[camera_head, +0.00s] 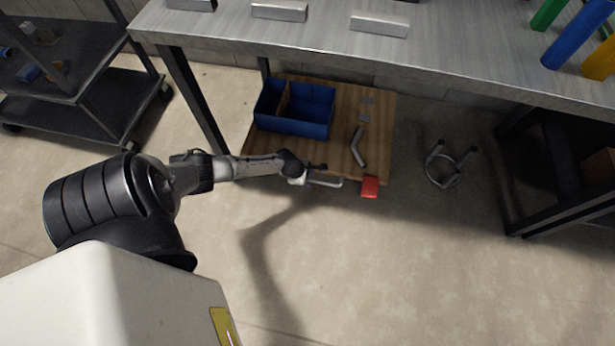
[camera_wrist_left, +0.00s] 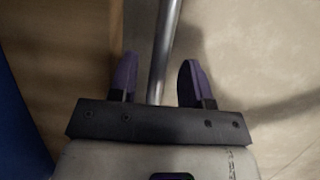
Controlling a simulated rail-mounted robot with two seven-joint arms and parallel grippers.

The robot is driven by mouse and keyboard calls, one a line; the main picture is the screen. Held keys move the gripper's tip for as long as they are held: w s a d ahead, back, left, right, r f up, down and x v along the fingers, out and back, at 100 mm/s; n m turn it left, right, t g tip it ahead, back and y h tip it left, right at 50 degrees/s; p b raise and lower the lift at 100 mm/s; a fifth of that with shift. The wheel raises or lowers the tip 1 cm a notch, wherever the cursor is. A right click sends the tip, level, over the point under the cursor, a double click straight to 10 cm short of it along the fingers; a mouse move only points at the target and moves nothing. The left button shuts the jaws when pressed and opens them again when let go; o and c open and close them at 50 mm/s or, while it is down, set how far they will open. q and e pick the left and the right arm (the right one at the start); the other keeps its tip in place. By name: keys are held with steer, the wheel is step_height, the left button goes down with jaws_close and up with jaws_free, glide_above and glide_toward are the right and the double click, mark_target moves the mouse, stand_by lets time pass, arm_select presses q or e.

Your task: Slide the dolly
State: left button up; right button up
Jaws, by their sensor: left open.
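The dolly (camera_head: 345,130) is a flat wooden board on the floor, partly under the metal table. A silver bar handle (camera_head: 329,183) shows at its front edge, next to a red block (camera_head: 370,187). My left gripper (camera_head: 316,172) is at that front edge, by the handle. In the left wrist view my left gripper (camera_wrist_left: 159,65) has its two dark purple fingers apart, with the metal bar (camera_wrist_left: 165,40) running between them. The fingers do not visibly clamp the bar. The dolly's wheels are hidden. My right gripper is not in view.
A blue two-compartment bin (camera_head: 294,108), a bent grey part (camera_head: 358,147) and small grey plates lie on the dolly. The table (camera_head: 330,45) overhangs its back, with a leg (camera_head: 196,100) at left. A grey ring-shaped part (camera_head: 443,168) stands right. Floor in front is clear.

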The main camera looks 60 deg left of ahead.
arm_select(q)
steer(key=shift+w+f, duration=0.15)
steer(key=shift+f, duration=0.05)
steer(key=shift+c, duration=0.3)
jaws_close()
stand_by(0.3)
